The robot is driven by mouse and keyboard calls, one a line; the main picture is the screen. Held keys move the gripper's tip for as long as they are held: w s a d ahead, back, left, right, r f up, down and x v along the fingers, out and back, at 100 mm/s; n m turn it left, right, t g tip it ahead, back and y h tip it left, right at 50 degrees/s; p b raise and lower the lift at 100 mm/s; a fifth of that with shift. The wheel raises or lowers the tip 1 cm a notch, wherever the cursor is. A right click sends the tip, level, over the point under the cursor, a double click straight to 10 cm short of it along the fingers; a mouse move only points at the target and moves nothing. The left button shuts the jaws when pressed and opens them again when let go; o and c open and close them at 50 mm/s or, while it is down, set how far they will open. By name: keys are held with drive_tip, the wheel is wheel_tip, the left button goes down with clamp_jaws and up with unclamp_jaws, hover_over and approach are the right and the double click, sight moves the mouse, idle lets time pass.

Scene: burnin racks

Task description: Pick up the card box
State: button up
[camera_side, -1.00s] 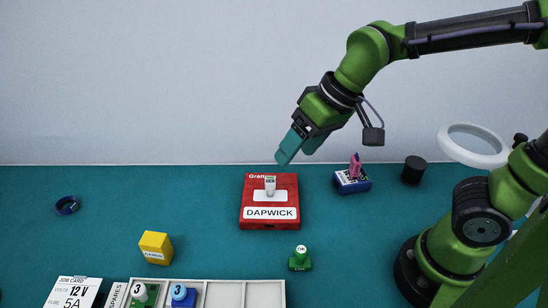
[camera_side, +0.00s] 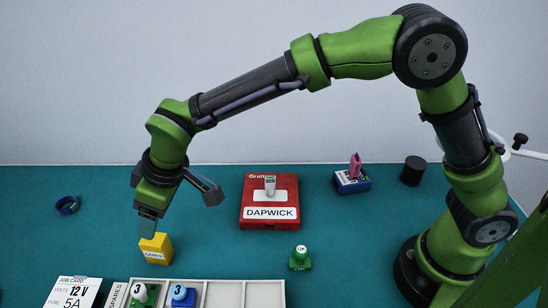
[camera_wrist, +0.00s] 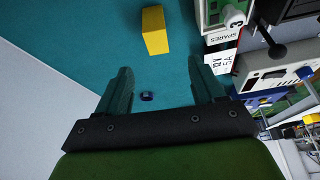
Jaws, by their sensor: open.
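The card box is most likely the small yellow box (camera_side: 157,248) with a white label too small to read for sure. It sits on the teal table, left of centre, just behind the white tray. In the wrist view the yellow box (camera_wrist: 155,30) lies beyond the fingertips, near the top middle. My gripper (camera_side: 148,226) points down above and slightly left of the box, its fingertips overlapping the box's upper left edge in the side view. The wrist view shows my gripper (camera_wrist: 164,88) open, with nothing between the fingers but table and a ring farther below.
A white divided tray (camera_side: 245,292) with green and blue plug blocks stands in front, beside a job card (camera_side: 75,291). A dark blue ring (camera_side: 66,205) lies at left. A red DAPWICK box (camera_side: 285,187) is to the right.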

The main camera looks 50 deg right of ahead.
sight(160, 242)
drive_tip(key=x, duration=0.5)
drive_tip(key=shift+f, duration=0.15)
drive_tip(key=shift+x, duration=2.7)
drive_tip(key=shift+w+d, duration=0.1)
drive_tip(key=shift+d, duration=0.1)
drive_tip(key=shift+c, duration=0.3)
drive_tip(key=c, duration=1)
